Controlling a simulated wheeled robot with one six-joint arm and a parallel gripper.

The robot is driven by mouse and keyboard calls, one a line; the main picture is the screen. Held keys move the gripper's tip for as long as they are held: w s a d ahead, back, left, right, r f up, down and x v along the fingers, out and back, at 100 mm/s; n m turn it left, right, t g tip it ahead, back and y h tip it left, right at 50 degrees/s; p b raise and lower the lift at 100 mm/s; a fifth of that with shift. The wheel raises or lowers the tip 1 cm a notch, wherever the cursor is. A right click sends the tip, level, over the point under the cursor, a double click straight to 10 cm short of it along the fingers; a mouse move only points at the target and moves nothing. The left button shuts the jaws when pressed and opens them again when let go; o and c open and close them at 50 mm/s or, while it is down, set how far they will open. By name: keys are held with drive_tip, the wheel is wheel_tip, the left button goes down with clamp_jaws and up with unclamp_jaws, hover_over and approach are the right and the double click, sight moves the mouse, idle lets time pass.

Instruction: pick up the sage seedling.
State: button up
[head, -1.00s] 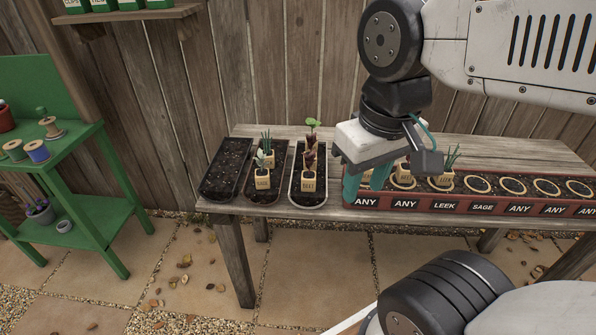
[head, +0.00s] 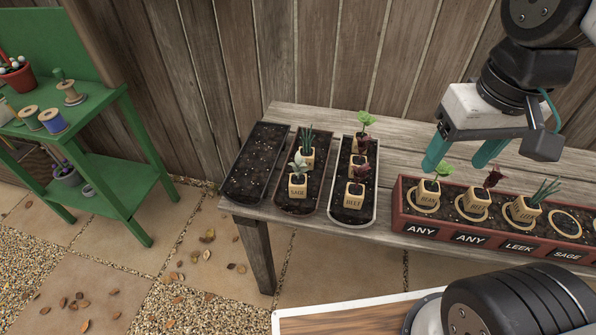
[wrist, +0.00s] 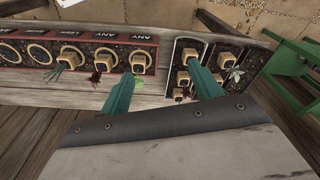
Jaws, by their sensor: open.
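The sage seedling, a tan pot marked SAGE (head: 298,186) with pale grey-green leaves, stands upright in the front of the middle black tray (head: 283,207) in the head view. In the wrist view its pale leaves (wrist: 235,74) show at the right, just beyond my right fingertip. My gripper (head: 457,160) is open and empty, to the right of the sage in the head view, above the left end of the red planter. The wrist view shows both teal fingers (wrist: 160,75) apart with nothing between them.
Behind the sage stands a leek-like seedling (head: 307,148). The right tray (head: 333,207) holds more pots, one marked BEET. The red planter (head: 398,212) holds several pots in its left holes. The left tray (head: 255,165) is empty of pots. A green shelf (head: 120,180) stands left.

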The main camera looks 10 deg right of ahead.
drive_tip(key=w+a+f, duration=0.4)
drive_tip(key=w+a, duration=0.2)
drive_tip(key=w, duration=0.3)
drive_tip(key=m+g, duration=0.1)
drive_tip(key=m, duration=0.1)
hover_over(298, 179)
wheel_tip(298, 179, down, 13)
drive_tip(key=shift+s+d+f, duration=0.1)
drive_tip(key=shift+s, duration=0.05)
wheel_tip(298, 179, down, 8)
drive_tip(key=c, duration=1.1)
